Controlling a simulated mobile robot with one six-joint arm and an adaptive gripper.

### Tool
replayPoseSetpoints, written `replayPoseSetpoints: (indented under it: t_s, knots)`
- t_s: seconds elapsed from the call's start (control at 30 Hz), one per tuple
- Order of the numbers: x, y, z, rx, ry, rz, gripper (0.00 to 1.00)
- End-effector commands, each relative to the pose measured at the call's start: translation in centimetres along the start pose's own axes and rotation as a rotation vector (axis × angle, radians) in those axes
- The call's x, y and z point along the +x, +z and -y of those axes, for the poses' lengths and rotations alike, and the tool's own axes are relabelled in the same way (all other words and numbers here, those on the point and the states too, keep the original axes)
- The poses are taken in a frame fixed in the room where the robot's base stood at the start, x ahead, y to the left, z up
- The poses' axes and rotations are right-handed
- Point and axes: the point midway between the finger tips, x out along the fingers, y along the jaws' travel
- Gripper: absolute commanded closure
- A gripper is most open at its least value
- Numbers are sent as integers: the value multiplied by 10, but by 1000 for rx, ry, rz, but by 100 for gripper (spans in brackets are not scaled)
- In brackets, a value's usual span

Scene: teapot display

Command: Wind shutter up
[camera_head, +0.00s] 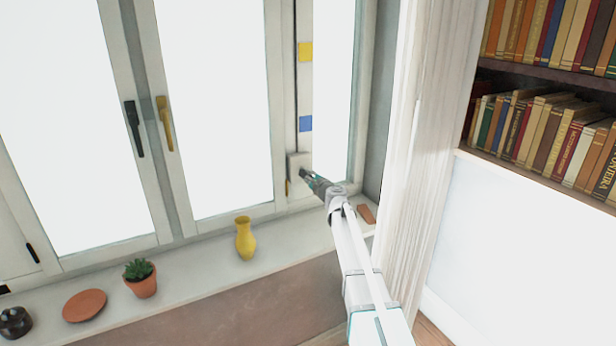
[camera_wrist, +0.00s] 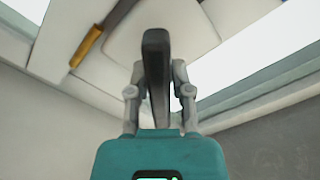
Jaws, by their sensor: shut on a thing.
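A pale winder box (camera_head: 294,162) is on the window frame at the right, with a thin dark line running up from it. My gripper (camera_head: 306,175) is at the front of this box. In the wrist view my gripper (camera_wrist: 157,68) has its grey fingers on both sides of a dark upright crank handle (camera_wrist: 156,45), shut on it. The pale box (camera_wrist: 125,40) is behind the handle. The panes are plain bright white; I cannot make out a shutter edge.
A yellow square (camera_head: 305,52) and a blue square (camera_head: 305,124) mark the strip above the box. A yellow vase (camera_head: 245,240), potted plant (camera_head: 140,278) and terracotta saucer (camera_head: 84,306) stand on the sill. A curtain (camera_head: 420,130) and bookshelf (camera_head: 540,80) are at right.

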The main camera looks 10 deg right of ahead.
Motion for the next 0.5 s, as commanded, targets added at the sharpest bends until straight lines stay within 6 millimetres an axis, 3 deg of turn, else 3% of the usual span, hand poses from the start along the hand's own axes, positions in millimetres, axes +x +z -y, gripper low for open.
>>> replayPoseSetpoints:
  t_s: [0.27,0.3,0.5]
  knots:
    - [0,0,0,-5,1,0,100]
    - [0,0,0,-5,1,0,70]
    - [0,0,0,-4,0,0,38]
